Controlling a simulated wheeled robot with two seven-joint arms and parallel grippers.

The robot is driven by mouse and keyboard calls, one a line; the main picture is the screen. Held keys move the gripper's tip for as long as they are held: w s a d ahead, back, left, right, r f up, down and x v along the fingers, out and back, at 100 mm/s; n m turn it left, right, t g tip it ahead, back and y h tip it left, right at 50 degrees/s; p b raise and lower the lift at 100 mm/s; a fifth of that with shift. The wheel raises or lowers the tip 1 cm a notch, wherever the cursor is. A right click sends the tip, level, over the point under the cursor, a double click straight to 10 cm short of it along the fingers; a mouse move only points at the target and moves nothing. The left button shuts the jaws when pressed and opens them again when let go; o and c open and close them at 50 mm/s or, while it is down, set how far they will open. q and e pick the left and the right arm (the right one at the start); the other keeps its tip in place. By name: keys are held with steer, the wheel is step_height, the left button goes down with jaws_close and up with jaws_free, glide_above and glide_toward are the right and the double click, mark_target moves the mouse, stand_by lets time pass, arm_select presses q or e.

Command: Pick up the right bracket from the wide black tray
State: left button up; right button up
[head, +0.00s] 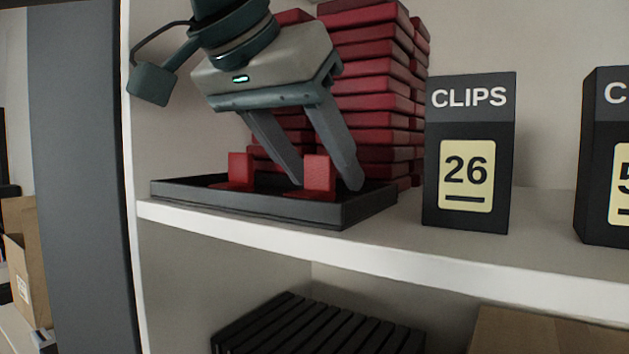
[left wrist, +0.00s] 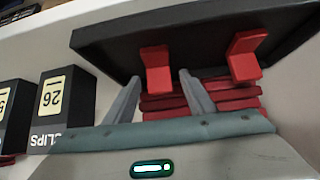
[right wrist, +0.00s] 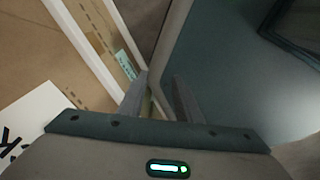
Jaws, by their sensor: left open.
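The wide black tray (head: 335,219) lies on the white shelf and also shows in the left wrist view (left wrist: 105,45). Two red L-shaped brackets stand in it. The right bracket (head: 319,173) shows left of centre in the upside-down left wrist view (left wrist: 155,69). The left bracket (head: 240,168) stands apart from it, also in the left wrist view (left wrist: 244,57). My left gripper (head: 326,187) is open, reaching down with its fingers on either side of the right bracket. Contact cannot be told. My right gripper (right wrist: 160,80) is open and empty, away from the tray.
Stacks of red pieces (head: 365,90) stand right behind the tray. A black CLIPS 26 box (head: 469,125) stands to its right, with another black box (head: 604,150) beyond. A grey upright (head: 80,180) is at left. Black slatted items (head: 315,325) sit on the shelf below.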

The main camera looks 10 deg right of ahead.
arm_select(q)
steer(key=c, duration=1.1)
steer(key=shift+r, duration=0.15)
steer(key=shift+r+b, duration=0.4)
steer(key=shift+r, duration=4.5)
steer(key=shift+f, duration=0.1)
